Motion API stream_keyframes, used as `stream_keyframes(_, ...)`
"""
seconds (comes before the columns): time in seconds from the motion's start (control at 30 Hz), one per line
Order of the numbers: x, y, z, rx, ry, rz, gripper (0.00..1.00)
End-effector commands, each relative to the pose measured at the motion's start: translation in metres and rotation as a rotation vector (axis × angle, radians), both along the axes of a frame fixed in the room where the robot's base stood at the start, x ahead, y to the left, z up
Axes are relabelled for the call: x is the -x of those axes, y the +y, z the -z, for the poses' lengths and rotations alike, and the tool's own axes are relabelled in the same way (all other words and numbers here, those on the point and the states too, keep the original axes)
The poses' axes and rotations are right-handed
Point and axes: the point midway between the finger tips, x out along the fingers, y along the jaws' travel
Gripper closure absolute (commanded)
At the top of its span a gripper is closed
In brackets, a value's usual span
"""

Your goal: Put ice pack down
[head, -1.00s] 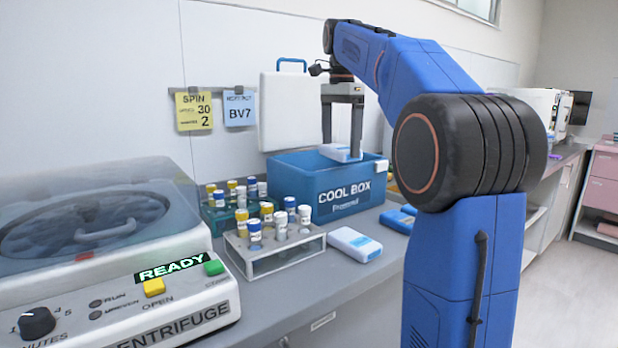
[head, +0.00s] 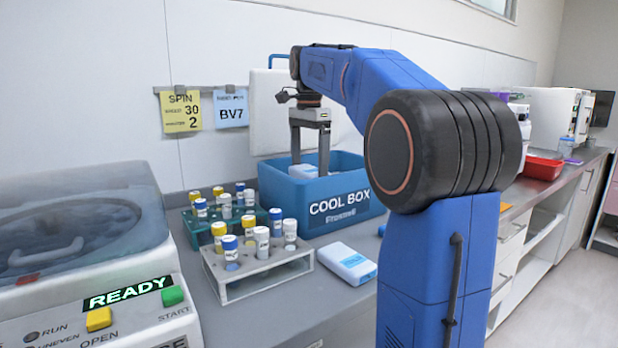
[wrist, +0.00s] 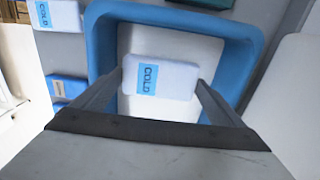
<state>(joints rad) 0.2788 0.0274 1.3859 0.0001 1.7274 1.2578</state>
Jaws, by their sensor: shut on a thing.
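My gripper (head: 310,170) is shut on a white ice pack (head: 303,171) with a blue label. The wrist view shows this ice pack (wrist: 180,78) between the two fingers, marked COLD. The gripper and pack are within the opening of the blue cool box (head: 345,207), whose pale floor (wrist: 180,45) shows around the pack. Whether the pack touches the floor cannot be told. A second white ice pack (head: 346,263) lies on the counter in front of the box, and shows in the wrist view (wrist: 58,15).
A grey rack (head: 262,268) and a green rack (head: 230,218) of capped tubes stand left of the box. The centrifuge (head: 80,240) stands further left. A white lid-like panel (head: 265,110) leans on the wall behind the box. A blue pack (wrist: 66,88) lies beside the box.

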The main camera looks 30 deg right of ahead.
Motion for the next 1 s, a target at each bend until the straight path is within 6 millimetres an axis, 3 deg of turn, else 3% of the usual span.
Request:
stream_keyframes(0.3, 0.001, 0.0, 0.036, 0.0, 0.0, 0.0, 0.36)
stream_keyframes(0.7, 0.0, 0.0, 0.04, 0.0, 0.0, 0.0, 0.36)
stream_keyframes(0.73, 0.0, 0.0, 0.04, 0.0, 0.001, 0.0, 0.03)
stream_keyframes(1.0, 0.0, 0.0, 0.039, 0.0, 0.0, 0.0, 0.0)
